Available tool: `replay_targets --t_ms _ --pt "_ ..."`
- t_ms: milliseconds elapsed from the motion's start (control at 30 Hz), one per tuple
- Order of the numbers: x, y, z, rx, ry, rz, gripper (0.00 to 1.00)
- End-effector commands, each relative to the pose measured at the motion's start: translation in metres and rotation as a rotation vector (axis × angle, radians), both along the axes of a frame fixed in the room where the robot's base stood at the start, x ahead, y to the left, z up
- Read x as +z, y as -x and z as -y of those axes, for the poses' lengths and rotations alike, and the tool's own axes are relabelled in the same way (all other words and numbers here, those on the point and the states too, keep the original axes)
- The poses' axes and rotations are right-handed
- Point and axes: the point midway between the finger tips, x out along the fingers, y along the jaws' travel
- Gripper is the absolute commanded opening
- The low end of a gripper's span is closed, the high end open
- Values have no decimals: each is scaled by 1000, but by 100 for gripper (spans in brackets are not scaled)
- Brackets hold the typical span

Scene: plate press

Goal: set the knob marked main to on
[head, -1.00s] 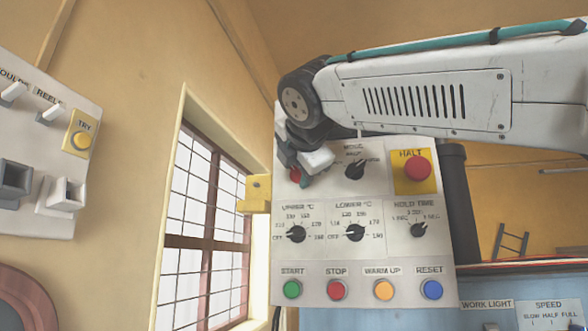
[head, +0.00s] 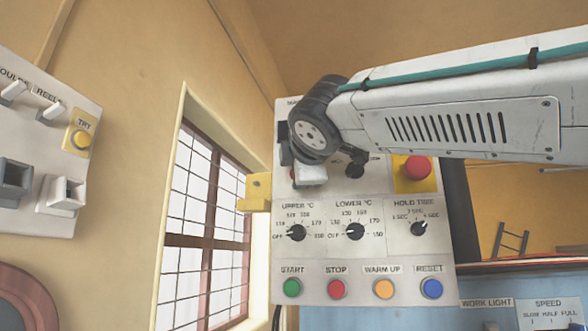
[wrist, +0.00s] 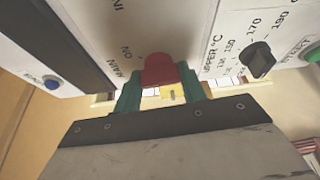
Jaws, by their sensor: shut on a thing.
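The main knob (wrist: 160,70) is red and sits on the white control panel (head: 375,262), beside the printed words MAIN and ON in the wrist view. My gripper (wrist: 160,84) has its two green fingers on either side of this knob and is shut on it. In the head view my gripper (head: 309,176) is at the panel's upper left, and the wrist and arm cover most of the knob. I cannot tell exactly which mark the knob points to.
The upper °C knob (head: 296,233) and lower °C knob (head: 355,231) are below my gripper. The red halt button (head: 418,168) is to the right, under my arm. A yellow bracket (head: 256,192) sticks out at the panel's left edge, near the window (head: 205,235).

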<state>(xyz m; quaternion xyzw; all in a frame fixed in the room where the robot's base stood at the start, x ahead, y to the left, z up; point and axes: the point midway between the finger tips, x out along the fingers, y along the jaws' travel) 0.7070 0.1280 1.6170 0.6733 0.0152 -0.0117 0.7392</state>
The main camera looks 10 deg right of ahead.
Motion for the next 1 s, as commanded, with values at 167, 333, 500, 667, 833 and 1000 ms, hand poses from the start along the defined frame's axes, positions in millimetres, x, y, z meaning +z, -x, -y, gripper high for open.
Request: replay_targets --t_ms 167,333,500,667,833,1000 --pt "-1 1 0 0 -150 65 18" --pt "-2 0 0 0 -296 124 18" --pt "-4 0 -1 0 -427 177 18" --pt "-5 0 -1 -2 -528 217 18" --pt "-5 0 -1 -2 -606 247 18" --pt "-6 -1 -1 -4 -650 265 18"
